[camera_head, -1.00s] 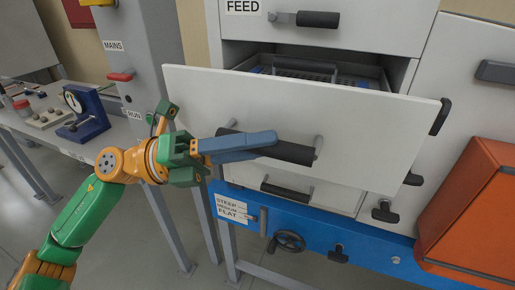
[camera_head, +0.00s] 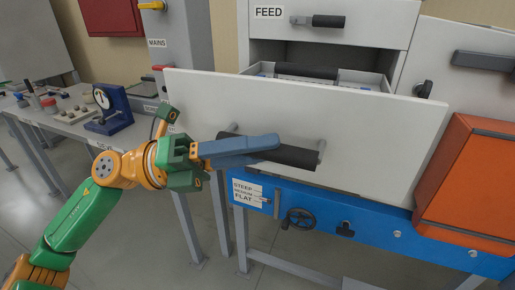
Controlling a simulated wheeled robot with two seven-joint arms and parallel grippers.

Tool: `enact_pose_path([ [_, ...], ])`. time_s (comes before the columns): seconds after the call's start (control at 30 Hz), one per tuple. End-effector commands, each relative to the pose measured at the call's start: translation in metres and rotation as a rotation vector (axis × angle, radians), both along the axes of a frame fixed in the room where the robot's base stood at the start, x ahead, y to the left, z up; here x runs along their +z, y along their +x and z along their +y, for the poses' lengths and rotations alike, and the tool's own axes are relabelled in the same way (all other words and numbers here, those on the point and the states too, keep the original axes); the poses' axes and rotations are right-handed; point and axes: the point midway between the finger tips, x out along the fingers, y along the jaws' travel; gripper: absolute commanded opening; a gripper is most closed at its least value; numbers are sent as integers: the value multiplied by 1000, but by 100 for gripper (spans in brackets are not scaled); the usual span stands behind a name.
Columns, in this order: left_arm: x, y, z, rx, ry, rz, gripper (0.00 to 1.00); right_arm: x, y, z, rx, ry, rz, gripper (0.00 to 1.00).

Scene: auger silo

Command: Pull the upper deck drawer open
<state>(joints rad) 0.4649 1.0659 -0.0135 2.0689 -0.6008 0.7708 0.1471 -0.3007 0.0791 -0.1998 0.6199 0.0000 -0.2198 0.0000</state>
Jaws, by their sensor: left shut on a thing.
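The upper deck drawer (camera_head: 370,135) is a wide white front pulled well out of the white cabinet. Its inside (camera_head: 365,80) shows behind the front, with a dark bar across it. A black bar handle (camera_head: 297,158) on two grey posts is on the front. My left gripper (camera_head: 272,147) is shut on the left part of this handle, with its grey-blue fingers along the bar. The fingers hide part of the handle. My right gripper is not in view.
A FEED drawer (camera_head: 365,20) is above. An orange box (camera_head: 470,185) stands at the right. A blue beam (camera_head: 375,238) with a handwheel (camera_head: 299,219) runs below. A grey column (camera_head: 175,50) and a bench with a dial gauge (camera_head: 108,108) are at the left.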

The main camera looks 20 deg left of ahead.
Motion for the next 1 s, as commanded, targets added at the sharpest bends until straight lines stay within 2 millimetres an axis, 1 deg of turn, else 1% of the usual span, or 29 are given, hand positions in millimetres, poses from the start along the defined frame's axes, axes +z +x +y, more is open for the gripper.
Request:
enact_pose_path([
  [0.23, 0, 0, 0, 0, 0, 1, 0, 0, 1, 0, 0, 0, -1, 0],
  [0.27, 0, 0, 0, 0, 0, 1, 36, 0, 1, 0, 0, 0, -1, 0],
  [0.3, 0, 0, 0, 0, 0, 1, 47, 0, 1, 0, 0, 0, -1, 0],
  [0.33, 0, 0, 0, 0, 0, 1, 55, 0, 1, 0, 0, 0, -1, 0],
  [0.37, 0, 0, 0, 0, 0, 1, 61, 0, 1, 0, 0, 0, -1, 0],
  [0.6, 0, 0, 0, 1, -1, 1, 61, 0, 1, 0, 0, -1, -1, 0],
  [0.67, -3, 0, 3, 2, -1, 1, 61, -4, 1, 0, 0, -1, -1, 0],
  [0.77, -13, -4, 18, 7, 0, 2, 61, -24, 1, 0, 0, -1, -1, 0],
  [0.8, -17, -7, 27, 7, 0, 2, 61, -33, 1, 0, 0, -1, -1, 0],
  [0.9, -21, -13, 47, 5, 0, 2, 61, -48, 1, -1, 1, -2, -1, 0],
  [1.0, -20, -17, 61, 3, 0, 2, 61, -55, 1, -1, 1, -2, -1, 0],
])
